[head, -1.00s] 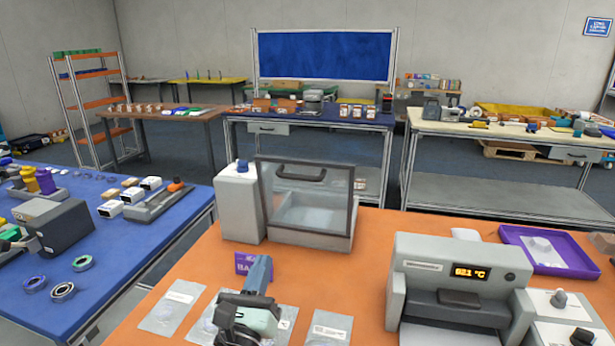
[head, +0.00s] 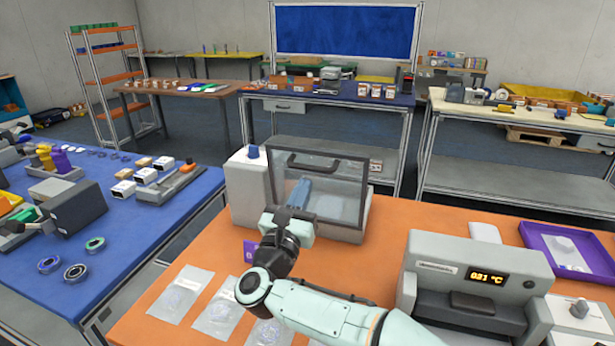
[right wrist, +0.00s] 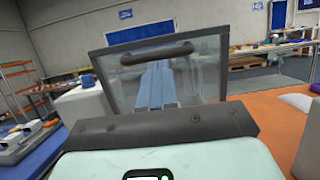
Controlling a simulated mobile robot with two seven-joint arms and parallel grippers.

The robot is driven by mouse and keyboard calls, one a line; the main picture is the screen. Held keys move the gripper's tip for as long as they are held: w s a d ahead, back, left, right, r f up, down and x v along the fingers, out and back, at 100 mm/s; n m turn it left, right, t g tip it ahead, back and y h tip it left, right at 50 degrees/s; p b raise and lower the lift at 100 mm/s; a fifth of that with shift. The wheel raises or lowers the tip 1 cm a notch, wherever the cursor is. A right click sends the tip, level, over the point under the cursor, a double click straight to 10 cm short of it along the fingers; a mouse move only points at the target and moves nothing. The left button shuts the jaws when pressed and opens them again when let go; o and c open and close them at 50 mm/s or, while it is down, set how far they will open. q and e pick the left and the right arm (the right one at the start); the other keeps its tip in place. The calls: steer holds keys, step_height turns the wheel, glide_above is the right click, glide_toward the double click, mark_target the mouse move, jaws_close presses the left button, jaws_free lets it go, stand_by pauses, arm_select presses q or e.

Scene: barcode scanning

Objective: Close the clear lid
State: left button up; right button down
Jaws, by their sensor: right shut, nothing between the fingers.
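The clear lid (head: 345,172) is a see-through panel in a dark frame with a dark handle (head: 313,160) near its top edge. It stands raised at the light grey box (head: 349,235) on the orange table. The lid also shows in the right wrist view (right wrist: 205,79), with its handle (right wrist: 157,52) near the top. My right gripper (head: 301,186) is shut and empty, its blue fingers overlapping the lid below the handle. In the right wrist view the fingers (right wrist: 157,85) point toward the lid; I cannot tell whether they touch it. My left gripper is not in view.
A grey block with a blue knob (head: 250,187) adjoins the box on its left. Several clear bags (head: 181,293) lie in front. A grey sealer-like machine with a display (head: 478,285) and a purple tray (head: 548,238) stand right. Open orange surface lies between box and machine.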

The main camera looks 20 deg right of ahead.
mark_target(312, 170)
steer(key=shift+p+x, duration=0.3)
steer(key=shift+x, duration=1.15)
steer(key=shift+w+r, duration=0.1)
